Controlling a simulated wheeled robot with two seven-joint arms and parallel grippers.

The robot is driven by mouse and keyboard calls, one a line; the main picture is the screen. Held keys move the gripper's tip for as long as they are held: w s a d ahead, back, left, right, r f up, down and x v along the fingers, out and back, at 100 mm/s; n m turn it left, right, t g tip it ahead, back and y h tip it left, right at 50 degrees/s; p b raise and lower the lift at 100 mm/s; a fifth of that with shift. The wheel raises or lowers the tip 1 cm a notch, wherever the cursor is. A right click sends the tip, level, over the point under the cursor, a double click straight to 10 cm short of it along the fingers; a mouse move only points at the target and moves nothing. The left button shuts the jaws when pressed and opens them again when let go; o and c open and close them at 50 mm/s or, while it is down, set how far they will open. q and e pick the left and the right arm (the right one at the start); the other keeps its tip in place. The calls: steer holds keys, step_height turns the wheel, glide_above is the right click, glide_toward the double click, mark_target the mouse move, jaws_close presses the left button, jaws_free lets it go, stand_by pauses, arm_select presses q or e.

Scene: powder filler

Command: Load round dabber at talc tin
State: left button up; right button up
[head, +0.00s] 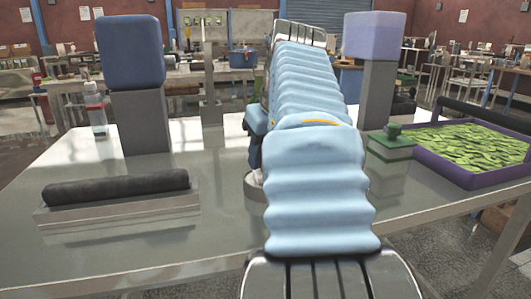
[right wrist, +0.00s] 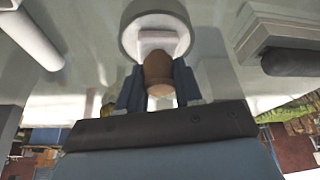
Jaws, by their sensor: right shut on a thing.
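In the right wrist view the round dabber's brown handle (right wrist: 158,70) sits between the two dark blue fingers of my right gripper (right wrist: 158,88), which is shut on it. A pale part of the dabber (right wrist: 156,40) shows beyond the handle, over a round grey tin (right wrist: 128,36); I cannot tell whether it touches the powder. In the head view my right gripper (head: 256,150) points down over the tin (head: 256,192) at the table's middle. My own arm covers part of both, and only a little white of the dabber shows there. My left gripper is not in view.
On the metal table (head: 150,225), a blue block on a grey post (head: 130,52) stands left and a lavender block (head: 374,36) right. A black roller (head: 116,187) lies front left. A green block (head: 391,146) and a purple tray (head: 470,178) of green pieces are right. A bottle (head: 95,110) stands far left.

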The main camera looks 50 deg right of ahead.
steer(key=shift+r, duration=3.45)
